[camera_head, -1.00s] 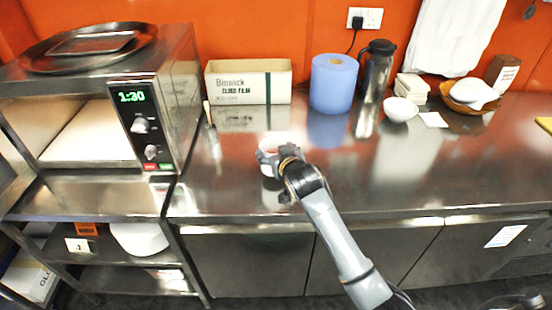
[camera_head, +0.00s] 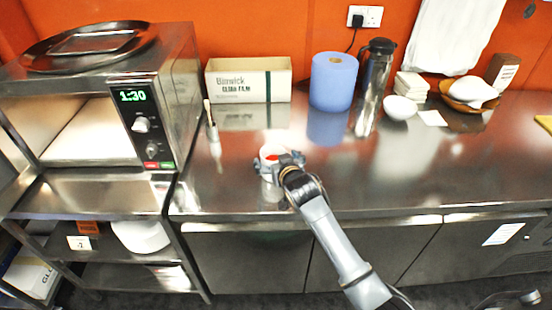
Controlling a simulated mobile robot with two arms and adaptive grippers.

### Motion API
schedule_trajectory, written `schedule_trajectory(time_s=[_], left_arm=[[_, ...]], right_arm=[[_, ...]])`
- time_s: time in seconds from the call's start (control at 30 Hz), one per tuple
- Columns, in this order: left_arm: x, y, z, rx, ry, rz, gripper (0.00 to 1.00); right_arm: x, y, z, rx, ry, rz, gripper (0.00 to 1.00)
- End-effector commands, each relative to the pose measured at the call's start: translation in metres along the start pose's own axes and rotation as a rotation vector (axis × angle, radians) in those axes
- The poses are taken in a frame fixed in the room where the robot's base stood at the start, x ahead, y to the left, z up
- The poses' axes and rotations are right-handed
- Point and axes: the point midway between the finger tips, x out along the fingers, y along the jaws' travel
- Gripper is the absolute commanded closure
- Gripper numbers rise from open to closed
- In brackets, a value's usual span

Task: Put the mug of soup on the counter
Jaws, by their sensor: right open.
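A white mug with red soup (camera_head: 270,153) stands upright on the steel counter (camera_head: 400,180), near its front edge at the left. My right gripper (camera_head: 277,163) is at the mug's near right side, its fingers open beside the mug. Part of the mug is hidden behind the gripper. My left gripper is not in view.
A microwave (camera_head: 150,110) with its compartment open and empty stands on a steel shelf at the left. A cling film box (camera_head: 248,82), a blue paper roll (camera_head: 333,82), a flask (camera_head: 376,75) and a white bowl (camera_head: 399,107) stand at the back. The counter's right front is clear.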

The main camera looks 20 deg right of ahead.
Motion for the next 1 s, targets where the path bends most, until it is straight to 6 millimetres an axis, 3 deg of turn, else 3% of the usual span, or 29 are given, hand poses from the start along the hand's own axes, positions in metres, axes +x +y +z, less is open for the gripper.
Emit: schedule_trajectory(time_s=[0.27,0.7,1.0], left_arm=[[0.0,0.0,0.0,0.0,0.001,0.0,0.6],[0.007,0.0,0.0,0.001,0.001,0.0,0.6],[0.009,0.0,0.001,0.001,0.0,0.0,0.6]], right_arm=[[-0.008,0.0,-0.002,0.0,0.0,0.0,0.04],[-0.087,0.0,-0.002,0.0,0.002,-0.001,0.04],[-0.119,0.0,-0.002,0.0,0.001,0.0,0.04]])
